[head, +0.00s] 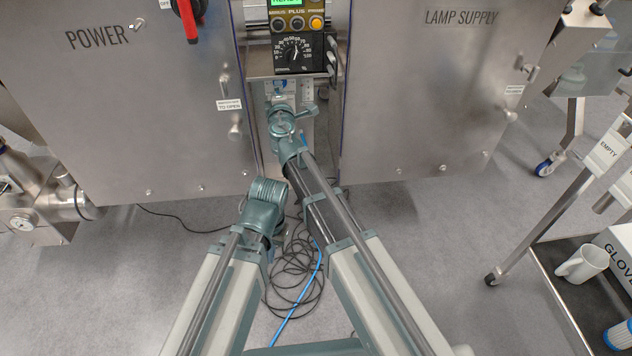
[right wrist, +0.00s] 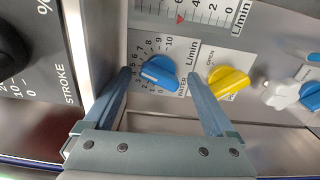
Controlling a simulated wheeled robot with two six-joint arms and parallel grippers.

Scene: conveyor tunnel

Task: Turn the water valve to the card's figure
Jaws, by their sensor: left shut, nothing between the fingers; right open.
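In the right wrist view a blue knob (right wrist: 160,72) with a white pointer line sits on a printed dial with figures up to 10, labelled L/min. The pointer is towards the dial's left side; its exact figure is too small to tell. My right gripper (right wrist: 160,78) is open, its fingers on either side of the blue knob, with small gaps showing. In the head view my right wrist (head: 283,125) reaches the narrow panel under the black dial, partly hiding the knobs. My left gripper (head: 264,193) is shut and empty, lower and nearer. I cannot make out a card with a figure.
A yellow knob (right wrist: 228,80) marked OPEN sits just right of my right finger. A red pointer (right wrist: 180,18) stands on a scale above. A white knob (right wrist: 280,93) is further right. A black STROKE dial (head: 294,53) sits above the valve panel. Cables (head: 295,270) lie on the floor.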

